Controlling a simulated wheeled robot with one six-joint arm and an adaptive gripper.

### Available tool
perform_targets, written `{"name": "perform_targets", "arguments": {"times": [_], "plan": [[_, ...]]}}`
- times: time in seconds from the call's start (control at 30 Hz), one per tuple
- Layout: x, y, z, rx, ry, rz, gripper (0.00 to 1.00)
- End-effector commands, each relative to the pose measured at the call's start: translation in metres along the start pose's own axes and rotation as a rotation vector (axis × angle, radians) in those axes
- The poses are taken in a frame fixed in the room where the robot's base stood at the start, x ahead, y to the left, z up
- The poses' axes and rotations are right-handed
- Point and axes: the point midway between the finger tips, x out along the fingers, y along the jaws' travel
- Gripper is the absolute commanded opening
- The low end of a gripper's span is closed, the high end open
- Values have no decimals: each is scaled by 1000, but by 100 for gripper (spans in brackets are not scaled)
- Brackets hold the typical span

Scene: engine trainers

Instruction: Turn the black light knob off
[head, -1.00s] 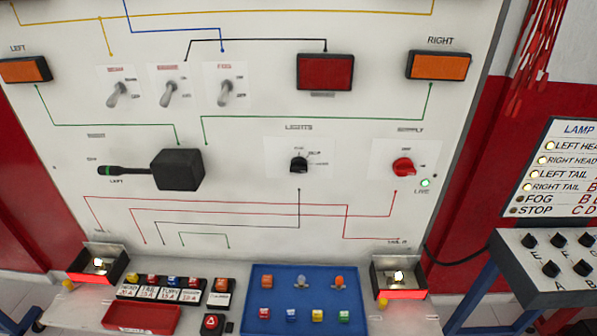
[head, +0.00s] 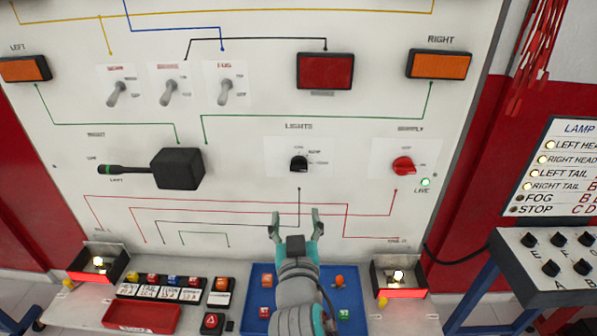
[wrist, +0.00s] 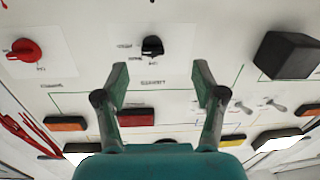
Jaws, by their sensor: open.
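The black light knob (head: 299,163) sits on a white plate under the word LIGHTS on the upright panel. It also shows near the top of the wrist view (wrist: 152,46). My gripper (head: 297,222) is open and empty, below the knob in the head view and apart from it. In the wrist view the two fingers (wrist: 161,88) are spread, with the knob just beyond their tips and between their lines. The marks around the knob are too blurred to read surely.
The red supply knob (head: 403,166) is right of the black knob, with a lit green LIVE lamp (head: 425,182). A black stalk box (head: 178,169) stands out at left. Lit lamp boxes (head: 398,277) flank a blue tray (head: 262,272) below. The panel around the knob is clear.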

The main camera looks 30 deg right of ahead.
Motion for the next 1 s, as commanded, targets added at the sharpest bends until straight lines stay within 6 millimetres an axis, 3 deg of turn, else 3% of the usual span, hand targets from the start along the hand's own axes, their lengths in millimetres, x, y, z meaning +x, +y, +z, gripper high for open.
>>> {"name": "perform_targets", "arguments": {"times": [0.1, 0.23, 0.47, 0.8, 1.0], "plan": [[8, 2, -25, 43, 12, 45, 70], [11, 4, -37, 66, 13, 74, 70], [27, 7, -39, 71, 13, 84, 70], [85, 12, -40, 70, 14, 83, 70], [110, 13, -40, 70, 13, 82, 70]]}}
